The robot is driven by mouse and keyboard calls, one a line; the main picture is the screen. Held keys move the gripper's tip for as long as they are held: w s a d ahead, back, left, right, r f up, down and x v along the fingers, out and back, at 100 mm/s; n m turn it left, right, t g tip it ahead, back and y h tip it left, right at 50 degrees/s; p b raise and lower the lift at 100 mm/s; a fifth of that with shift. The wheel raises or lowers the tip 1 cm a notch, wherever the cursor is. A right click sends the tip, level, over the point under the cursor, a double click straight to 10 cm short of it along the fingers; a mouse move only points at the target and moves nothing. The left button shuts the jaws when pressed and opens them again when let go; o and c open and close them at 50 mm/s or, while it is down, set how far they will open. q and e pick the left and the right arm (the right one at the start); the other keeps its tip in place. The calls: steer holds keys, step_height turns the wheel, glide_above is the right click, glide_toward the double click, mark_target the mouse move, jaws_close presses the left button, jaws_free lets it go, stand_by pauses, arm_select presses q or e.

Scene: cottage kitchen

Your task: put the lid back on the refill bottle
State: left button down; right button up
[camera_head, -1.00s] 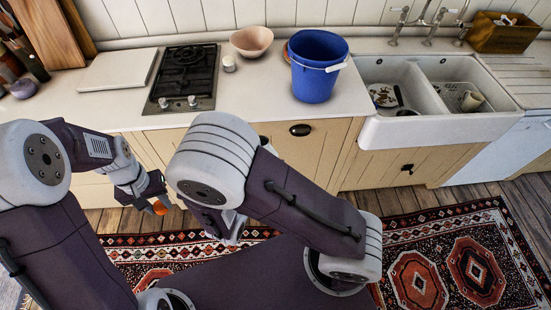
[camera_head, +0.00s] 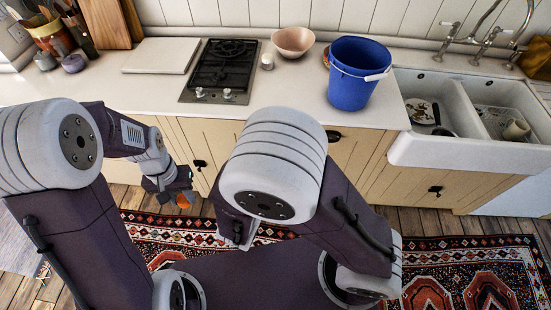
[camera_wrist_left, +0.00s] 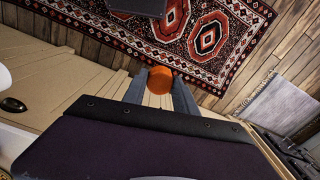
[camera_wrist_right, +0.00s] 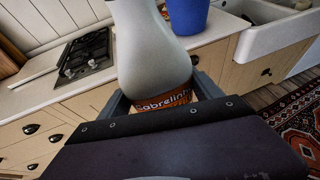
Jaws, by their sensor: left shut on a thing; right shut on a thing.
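My left gripper (camera_wrist_left: 160,95) is shut on a small round orange lid (camera_wrist_left: 160,80), held out in the air over the floor. In the head view the lid (camera_head: 183,201) shows as an orange spot at the left gripper (camera_head: 180,190), in front of the counter. My right gripper (camera_wrist_right: 165,95) is shut on the refill bottle (camera_wrist_right: 152,50), a pale grey bottle with an orange label band reading "Sabrelin…". The bottle's top is cut off by the right wrist view's upper edge. In the head view the bottle and right gripper are hidden behind my right arm.
The counter (camera_head: 180,95) in front of me holds a hob (camera_head: 225,70), a chopping board (camera_head: 163,55), a bowl (camera_head: 293,41) and a blue bucket (camera_head: 352,80). A double sink (camera_head: 425,150) is at right. A patterned rug (camera_head: 470,265) lies on the floor.

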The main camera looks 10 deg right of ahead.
arm_select(q)
steer(key=w+d+r+m, duration=0.3)
steer(key=w+d+r, duration=0.15)
steer(key=r, duration=0.55)
steer(key=w+d+r+m, duration=0.3)
steer(key=d+r, duration=0.3)
steer(key=r, duration=0.4)
steer(key=s+d+r+m, duration=0.2)
steer(key=s+d+r, duration=0.1)
steer(key=d, duration=0.5)
steer(key=s+d+r+m, duration=0.2)
steer(key=d+r, duration=0.3)
steer(key=d, duration=0.3)
steer(key=shift+s+d+r+m, duration=0.25)
steer(key=shift+s+m, duration=0.15)
steer(key=shift+m, duration=0.3)
steer(key=shift+w, duration=0.1)
steer(key=shift+a+f, duration=0.1)
steer(key=shift+f, duration=1.95)
